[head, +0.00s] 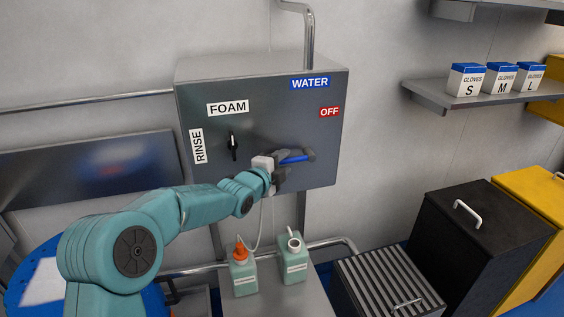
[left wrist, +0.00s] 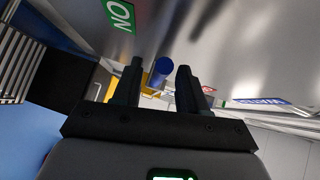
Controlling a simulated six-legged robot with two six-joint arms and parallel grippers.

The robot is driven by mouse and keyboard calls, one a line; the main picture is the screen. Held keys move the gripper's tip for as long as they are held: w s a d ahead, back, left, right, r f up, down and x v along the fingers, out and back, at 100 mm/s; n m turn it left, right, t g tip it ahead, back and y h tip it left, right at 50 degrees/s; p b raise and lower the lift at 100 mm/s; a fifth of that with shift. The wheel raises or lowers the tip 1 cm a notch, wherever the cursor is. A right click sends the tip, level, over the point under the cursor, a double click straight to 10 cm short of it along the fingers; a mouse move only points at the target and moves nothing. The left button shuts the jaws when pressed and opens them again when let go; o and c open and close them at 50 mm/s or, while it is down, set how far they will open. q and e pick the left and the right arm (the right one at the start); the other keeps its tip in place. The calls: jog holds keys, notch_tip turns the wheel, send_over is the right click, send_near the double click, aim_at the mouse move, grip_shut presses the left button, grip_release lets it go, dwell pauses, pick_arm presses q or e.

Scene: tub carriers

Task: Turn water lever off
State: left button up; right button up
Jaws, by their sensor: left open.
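The water lever (head: 297,158) has a blue grip and points right from the front of a grey control box (head: 270,105). Its blue end (left wrist: 160,71) shows between the fingers in the left wrist view. My left gripper (head: 281,170) is open at the lever, with one finger on each side of the blue grip in the wrist view. I cannot tell whether a finger touches it. The red OFF label (head: 330,112) is up and right of the lever, below the blue WATER label (head: 310,83). A green ON label (left wrist: 119,14) shows in the wrist view. The lever's pivot is hidden behind my gripper.
A black selector knob (head: 233,146) sits left on the box, near FOAM and RINSE labels. Below stand a bottle with an orange cap (head: 242,272) and an open-necked bottle (head: 293,262). Black (head: 466,235) and yellow (head: 530,190) bins stand right.

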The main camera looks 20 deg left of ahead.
pick_arm(q)
jog(key=shift+w+f, duration=0.1)
grip_shut()
